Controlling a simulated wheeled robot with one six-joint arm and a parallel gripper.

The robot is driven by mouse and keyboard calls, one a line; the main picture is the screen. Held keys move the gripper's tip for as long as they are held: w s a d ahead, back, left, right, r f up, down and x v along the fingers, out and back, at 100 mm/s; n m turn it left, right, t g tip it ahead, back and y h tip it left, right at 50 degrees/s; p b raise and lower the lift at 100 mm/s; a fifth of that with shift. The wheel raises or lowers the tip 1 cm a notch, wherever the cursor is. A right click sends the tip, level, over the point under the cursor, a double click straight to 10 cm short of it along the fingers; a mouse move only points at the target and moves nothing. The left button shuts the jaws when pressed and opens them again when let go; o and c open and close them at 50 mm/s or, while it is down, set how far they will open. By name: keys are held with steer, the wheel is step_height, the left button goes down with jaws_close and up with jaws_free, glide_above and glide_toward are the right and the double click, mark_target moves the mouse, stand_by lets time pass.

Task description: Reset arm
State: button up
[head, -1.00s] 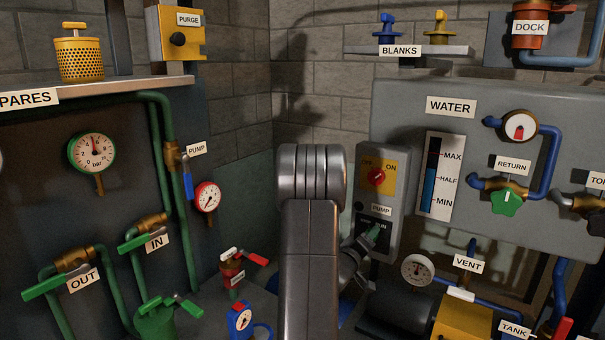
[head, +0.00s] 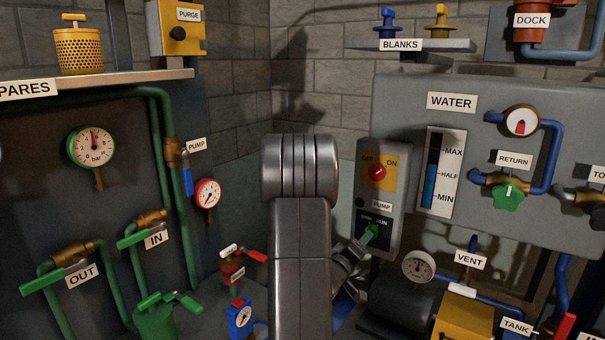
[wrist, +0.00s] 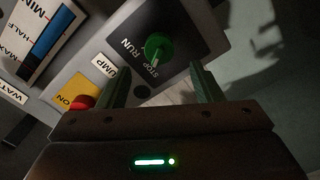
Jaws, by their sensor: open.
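My arm stands in the middle of the head view, and my gripper (head: 366,256) is partly hidden behind it, just below the pump switch box (head: 398,165). In the wrist view my gripper (wrist: 160,85) shows two dark green fingers spread apart with nothing between them. The green STOP/RUN knob (wrist: 159,47) sits beyond the fingertips, apart from them as far as I can see. In the head view the knob (head: 374,232) is on the lower dark plate of the box. The red OFF/ON switch (head: 377,172) is above it.
The WATER panel (head: 485,115) with its level gauge (head: 437,173) and blue pipes is to the right. Green pipes and valves labelled IN and OUT (head: 70,268) are on the left. A VENT gauge (head: 418,266) and yellow box (head: 463,320) stand at the lower right.

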steer(key=b+v, duration=0.1)
steer(key=v, duration=0.6)
steer(key=p+x, duration=0.3)
steer(key=x, duration=1)
steer(key=shift+w+d, duration=0.25)
steer(key=shift+d, duration=0.05)
steer(key=shift+f+m, duration=0.1)
steer(key=shift+m, duration=0.5)
steer(key=m+b, duration=0.1)
steer(key=m, duration=0.3)
steer(key=shift+s+m, duration=0.1)
steer(key=shift+m, duration=0.3)
steer(key=m, duration=0.6)
steer(key=b+v, duration=0.2)
steer(key=v, duration=0.9)
steer(key=shift+r+b, duration=0.2)
steer(key=shift+b, duration=0.15)
